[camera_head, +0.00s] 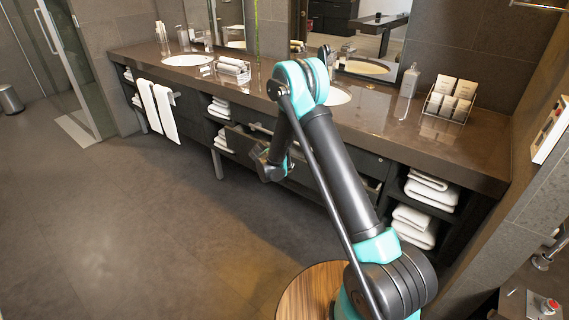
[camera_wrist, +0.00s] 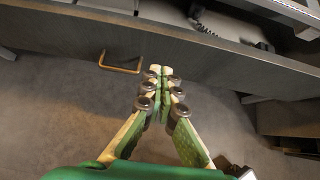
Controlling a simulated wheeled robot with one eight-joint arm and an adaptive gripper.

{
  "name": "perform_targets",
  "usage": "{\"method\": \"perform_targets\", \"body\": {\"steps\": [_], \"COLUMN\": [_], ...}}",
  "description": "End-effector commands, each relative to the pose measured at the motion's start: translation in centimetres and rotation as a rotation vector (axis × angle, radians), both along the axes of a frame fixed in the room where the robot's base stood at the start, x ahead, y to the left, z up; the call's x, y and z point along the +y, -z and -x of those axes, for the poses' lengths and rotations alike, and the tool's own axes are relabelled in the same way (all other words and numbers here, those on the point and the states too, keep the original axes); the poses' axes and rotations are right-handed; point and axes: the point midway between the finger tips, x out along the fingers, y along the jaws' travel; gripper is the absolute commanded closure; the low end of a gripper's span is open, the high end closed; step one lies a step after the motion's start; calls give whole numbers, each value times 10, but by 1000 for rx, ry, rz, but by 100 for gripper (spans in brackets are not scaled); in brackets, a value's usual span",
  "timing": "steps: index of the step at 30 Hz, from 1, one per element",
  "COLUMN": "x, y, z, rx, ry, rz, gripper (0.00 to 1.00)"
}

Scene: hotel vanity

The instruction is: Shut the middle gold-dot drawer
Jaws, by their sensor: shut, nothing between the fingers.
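In the wrist view a dark grey drawer front (camera_wrist: 215,62) crosses the upper part of the picture, with a gold handle (camera_wrist: 122,68) hanging at its left. The drawer stands open, since its inside shows above the front's top edge. In the head view the pulled-out drawer (camera_head: 238,142) shows left of my arm's wrist, partly hidden by the arm. No gold dot can be made out. My gripper (camera_wrist: 160,72) is shut and empty. Its fingertips are at the drawer front, right of the handle; I cannot tell whether they touch it.
A black corded object (camera_wrist: 262,45) shows in or beyond the open drawer. The brown countertop (camera_head: 390,128) overhangs the drawers. Shelves of folded white towels (camera_head: 413,222) stand at right. A round wooden stool or table (camera_head: 305,292) is near my base. The floor (camera_head: 130,220) at left is clear.

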Motion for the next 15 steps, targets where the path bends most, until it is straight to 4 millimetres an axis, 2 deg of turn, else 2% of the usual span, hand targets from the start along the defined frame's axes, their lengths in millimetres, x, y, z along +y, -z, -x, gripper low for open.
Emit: {"method": "perform_targets", "body": {"steps": [1,6,15], "x": [-5,-19,-26], "y": [7,4,3], "z": [-6,-25,-36], "rx": [0,0,0], "ry": [3,2,0], "rz": [0,1,0], "gripper": [100,100,100]}}
